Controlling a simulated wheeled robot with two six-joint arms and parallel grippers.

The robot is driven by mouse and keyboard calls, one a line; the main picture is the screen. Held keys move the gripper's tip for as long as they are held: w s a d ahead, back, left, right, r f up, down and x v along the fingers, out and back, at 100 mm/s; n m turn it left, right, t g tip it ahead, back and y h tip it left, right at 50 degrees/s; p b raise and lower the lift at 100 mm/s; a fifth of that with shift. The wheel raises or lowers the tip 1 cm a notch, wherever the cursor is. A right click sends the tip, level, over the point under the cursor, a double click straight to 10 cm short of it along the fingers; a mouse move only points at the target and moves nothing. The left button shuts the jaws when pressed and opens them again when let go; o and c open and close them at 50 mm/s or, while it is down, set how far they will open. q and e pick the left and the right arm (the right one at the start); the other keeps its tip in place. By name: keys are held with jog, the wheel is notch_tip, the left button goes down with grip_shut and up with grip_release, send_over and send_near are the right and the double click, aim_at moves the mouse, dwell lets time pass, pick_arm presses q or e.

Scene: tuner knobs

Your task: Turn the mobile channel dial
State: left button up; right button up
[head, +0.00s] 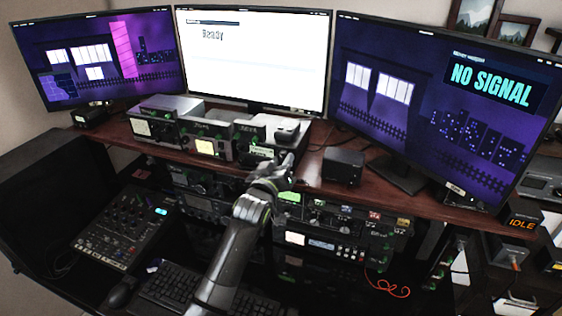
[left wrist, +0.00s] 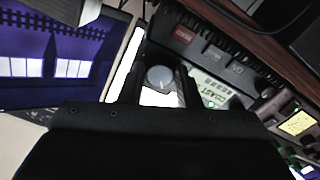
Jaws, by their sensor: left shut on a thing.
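My left arm reaches up from the bottom of the head view to the shelf of radios. Its gripper (head: 286,160) is at the front of the right-hand radio on the shelf, a grey unit (head: 288,131) with a small green display (head: 262,152). In the left wrist view, a round grey dial (left wrist: 159,77) with a light pointer mark sits between the dark fingers of my left gripper (left wrist: 158,84). The gripper is shut on this dial. A lit green display (left wrist: 211,93) is just right of it. In the head view the dial is hidden by the gripper. My right gripper is in neither view.
Two more radios (head: 205,142) stand left on the wooden shelf (head: 400,196). A small black box (head: 343,166) is close on the right. Three monitors (head: 256,58) stand behind. Below are rack units (head: 335,224), a mixer (head: 118,226) and a keyboard (head: 175,285).

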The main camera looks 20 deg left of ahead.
pick_arm(q)
jog(key=shift+n, duration=0.6)
jog(key=o, duration=1)
jog(key=shift+c, duration=0.2)
jog(key=s+b, duration=0.4)
jog(key=s, duration=1.3)
jog(key=shift+s+a, duration=0.2)
jog(key=shift+a, duration=0.05)
